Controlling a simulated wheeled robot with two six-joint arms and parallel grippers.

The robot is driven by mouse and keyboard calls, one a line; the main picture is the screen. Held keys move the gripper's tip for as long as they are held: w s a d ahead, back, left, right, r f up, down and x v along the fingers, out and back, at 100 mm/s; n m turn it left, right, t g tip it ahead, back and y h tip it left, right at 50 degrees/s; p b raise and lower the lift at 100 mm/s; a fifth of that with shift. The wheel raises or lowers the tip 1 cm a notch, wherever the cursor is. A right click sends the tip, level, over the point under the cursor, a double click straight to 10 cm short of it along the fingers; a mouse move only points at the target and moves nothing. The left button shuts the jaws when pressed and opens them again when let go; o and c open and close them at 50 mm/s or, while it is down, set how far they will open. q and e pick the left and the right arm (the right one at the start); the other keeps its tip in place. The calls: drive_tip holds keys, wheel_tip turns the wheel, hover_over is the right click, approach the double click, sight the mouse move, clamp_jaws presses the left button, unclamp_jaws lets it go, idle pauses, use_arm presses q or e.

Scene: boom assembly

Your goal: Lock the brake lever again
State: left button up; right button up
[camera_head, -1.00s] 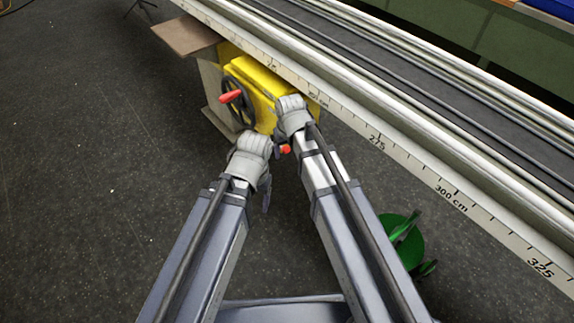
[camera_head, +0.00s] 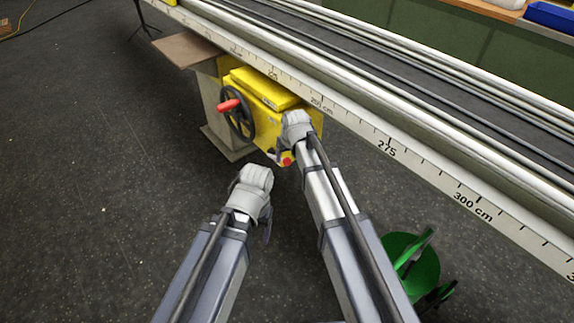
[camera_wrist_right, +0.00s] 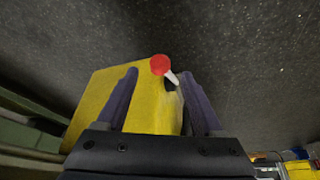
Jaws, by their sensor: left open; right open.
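The brake lever has a red knob (camera_head: 287,160) at the lower front of the yellow housing (camera_head: 266,88). In the right wrist view its red knob (camera_wrist_right: 160,64) and short white shaft stand out from the housing, between the two fingers. My right gripper (camera_wrist_right: 159,76) is open, with a finger on each side of the lever; I cannot tell whether either touches it. In the head view my right gripper (camera_head: 283,150) is partly hidden by its own wrist. My left gripper (camera_head: 252,205) is open and empty, lower and away from the housing.
A black handwheel with a red handle (camera_head: 229,105) is on the housing's left side. A brown plate (camera_head: 187,50) juts out beyond it. The long rail with a centimetre scale (camera_head: 420,165) runs along the right. A green object (camera_head: 412,262) is on the floor.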

sight(287, 160)
drive_tip(key=b+x, duration=0.4)
drive_tip(key=x, duration=0.2)
drive_tip(key=shift+b, duration=0.4)
clamp_jaws()
idle(1.0)
